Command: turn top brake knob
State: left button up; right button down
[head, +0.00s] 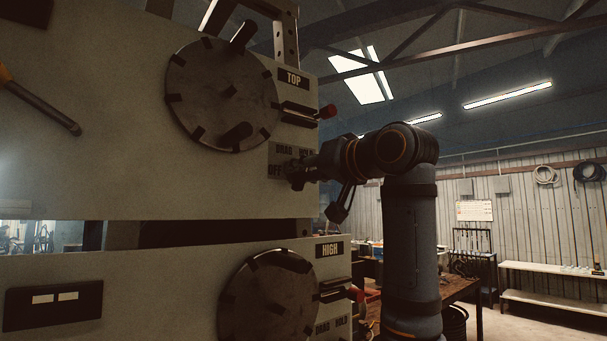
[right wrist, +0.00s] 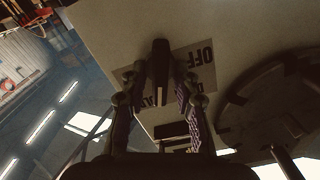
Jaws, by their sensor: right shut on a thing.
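The top brake knob (right wrist: 160,65) is a dark, narrow grip on a pale label plate (right wrist: 204,75) reading OFF, upside down in the right wrist view. My left gripper is not in view.
A large dark disc (head: 215,90) with protruding handles is left of the knob. A red-tipped lever (head: 327,111) juts out just above my right gripper. A second disc (head: 265,300) labelled HIGH is below. A workbench (head: 455,291) stands behind my right arm.

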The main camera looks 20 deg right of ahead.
jog(key=n+b, duration=0.1)
jog(key=n, duration=0.3)
jog(key=shift+a+n, duration=0.15)
jog(key=shift+n, duration=0.15)
jog(key=n, duration=0.5)
jog(key=shift+s+a+b, duration=0.15)
jog(key=shift+b, duration=0.2)
jog(key=shift+n, duration=0.3)
jog(key=c, duration=1.3)
grip_release()
jog(key=shift+c, duration=0.2)
jog(key=shift+s, duration=0.1)
